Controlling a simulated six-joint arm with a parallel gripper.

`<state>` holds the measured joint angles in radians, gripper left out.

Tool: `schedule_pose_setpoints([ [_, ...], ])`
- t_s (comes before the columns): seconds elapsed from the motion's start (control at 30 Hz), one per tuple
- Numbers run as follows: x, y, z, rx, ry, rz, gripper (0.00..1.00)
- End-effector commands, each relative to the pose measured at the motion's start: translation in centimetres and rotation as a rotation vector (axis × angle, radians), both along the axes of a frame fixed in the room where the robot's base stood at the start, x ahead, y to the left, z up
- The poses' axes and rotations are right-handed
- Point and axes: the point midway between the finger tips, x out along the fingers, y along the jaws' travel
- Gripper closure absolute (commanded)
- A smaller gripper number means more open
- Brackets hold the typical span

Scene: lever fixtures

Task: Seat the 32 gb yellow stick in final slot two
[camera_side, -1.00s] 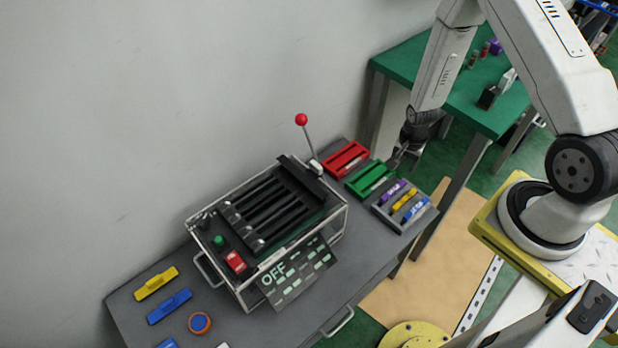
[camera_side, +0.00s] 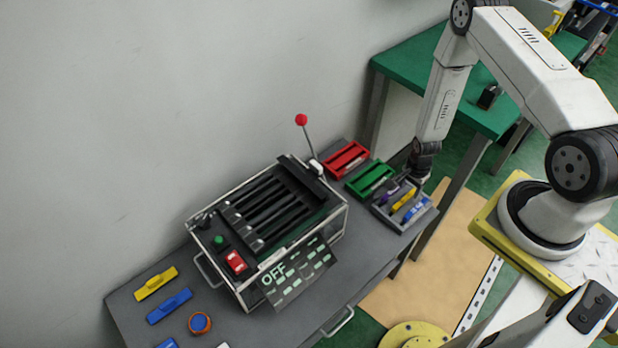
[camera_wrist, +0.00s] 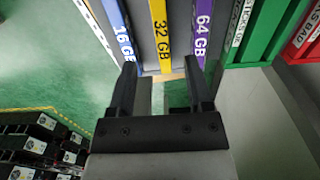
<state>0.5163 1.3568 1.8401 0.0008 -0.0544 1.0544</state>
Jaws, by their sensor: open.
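The yellow 32 GB stick (camera_wrist: 161,36) lies in a grey tray between a blue 16 GB stick (camera_wrist: 123,40) and a purple 64 GB stick (camera_wrist: 201,35). In the side view the yellow stick (camera_side: 404,200) is the middle one in the grey tray (camera_side: 411,226). My gripper (camera_wrist: 160,68) is open and empty, its fingers on either side of the yellow stick's line, near its end. In the side view my gripper (camera_side: 410,180) is over the tray's back edge, and its fingers are partly hidden. The slotted machine (camera_side: 270,212) stands left of the tray, with several dark parallel slots.
A green tray (camera_side: 370,180) and a red tray (camera_side: 346,160) stand beside the grey tray. A red-knobbed lever (camera_side: 301,120) rises behind the machine, whose panel (camera_side: 296,272) reads OFF. Yellow and blue pieces (camera_side: 168,305) lie at the table's left.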

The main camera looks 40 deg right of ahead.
Motion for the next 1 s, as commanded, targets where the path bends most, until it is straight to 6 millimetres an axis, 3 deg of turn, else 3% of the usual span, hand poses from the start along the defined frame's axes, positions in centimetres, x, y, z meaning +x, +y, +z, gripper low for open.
schedule_pose_setpoints([
  [0.47, 0.0, 0.0, -1.2, 0.000, -0.001, 0.001, 0.35],
  [1.0, 0.2, -0.1, -5.6, 0.000, 0.000, 0.001, 0.35],
])
